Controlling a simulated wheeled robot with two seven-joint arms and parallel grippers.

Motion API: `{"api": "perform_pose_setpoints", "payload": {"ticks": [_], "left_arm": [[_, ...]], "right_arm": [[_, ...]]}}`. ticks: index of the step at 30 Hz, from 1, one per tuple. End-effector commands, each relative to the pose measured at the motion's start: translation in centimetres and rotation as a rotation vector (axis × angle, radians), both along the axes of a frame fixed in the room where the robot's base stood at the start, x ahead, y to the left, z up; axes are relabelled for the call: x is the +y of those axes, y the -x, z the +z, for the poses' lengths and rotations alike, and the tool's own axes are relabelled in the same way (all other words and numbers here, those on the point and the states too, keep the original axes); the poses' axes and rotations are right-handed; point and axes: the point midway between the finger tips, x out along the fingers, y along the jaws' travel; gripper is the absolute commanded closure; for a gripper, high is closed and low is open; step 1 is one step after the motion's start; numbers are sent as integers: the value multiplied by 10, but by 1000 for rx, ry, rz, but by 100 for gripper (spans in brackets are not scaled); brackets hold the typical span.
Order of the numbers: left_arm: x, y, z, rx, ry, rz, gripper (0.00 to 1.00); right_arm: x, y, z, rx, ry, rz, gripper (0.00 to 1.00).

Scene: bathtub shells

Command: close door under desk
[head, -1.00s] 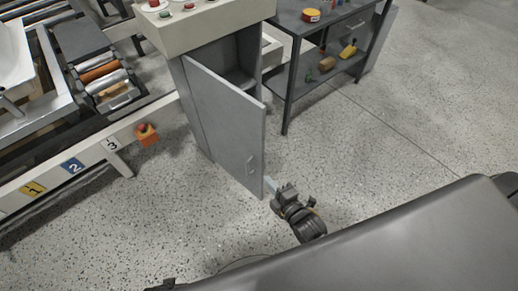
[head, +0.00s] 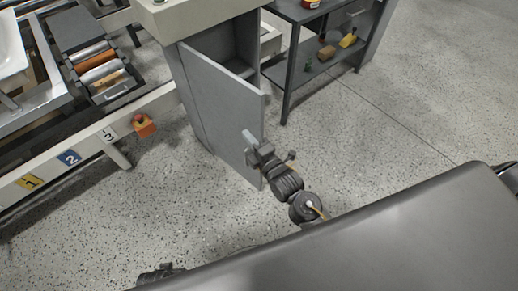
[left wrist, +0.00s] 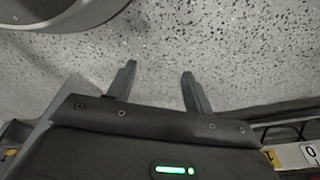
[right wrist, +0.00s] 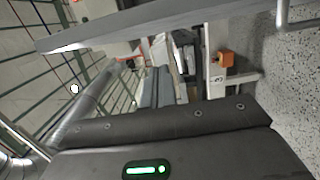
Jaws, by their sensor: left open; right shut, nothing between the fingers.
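The grey door (head: 215,97) of the cabinet under the desk (head: 195,14) stands ajar, with the dark interior (head: 225,45) showing behind it. My right gripper (head: 249,137) is shut and empty. In the head view it overlaps the door's outer face near the free edge, covering the handle area; I cannot tell whether it touches. In the right wrist view the door shows as a grey slab (right wrist: 150,27) across the top, with a bar handle (right wrist: 284,18) at upper right. My left gripper (left wrist: 158,78) is open and empty above the floor.
A grey shelf (head: 315,73) with small items stands right of the cabinet. A roller conveyor (head: 70,155) with numbered labels and an orange box (head: 143,125) runs along the left. Speckled floor is clear in front of the door and at right.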

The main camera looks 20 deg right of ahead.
Motion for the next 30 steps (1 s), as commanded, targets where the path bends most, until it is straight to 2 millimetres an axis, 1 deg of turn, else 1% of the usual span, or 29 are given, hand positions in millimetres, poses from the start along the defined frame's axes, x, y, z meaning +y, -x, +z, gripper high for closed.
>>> {"api": "perform_pose_setpoints", "payload": {"ticks": [1,3,9,13,23,26,27,30], "left_arm": [[-1,-1,2,-4,2,1,48],[-1,-2,2,-6,2,1,48],[0,2,-2,1,0,1,48],[1,4,-5,6,-1,1,48],[0,2,-4,2,0,0,48],[0,3,-5,7,-1,0,48],[0,1,-3,6,-1,0,48],[-3,-8,13,-15,5,1,48]], "right_arm": [[-7,-5,0,-1,4,-1,100],[-17,-9,0,-1,3,-1,100],[-32,-17,0,-1,2,0,100],[-35,-19,0,0,1,0,100],[-36,-19,0,0,1,1,100],[-39,-21,-1,-1,2,11,100],[-41,-22,-1,-2,3,18,100],[-50,-28,-2,-3,6,48,100]]}}
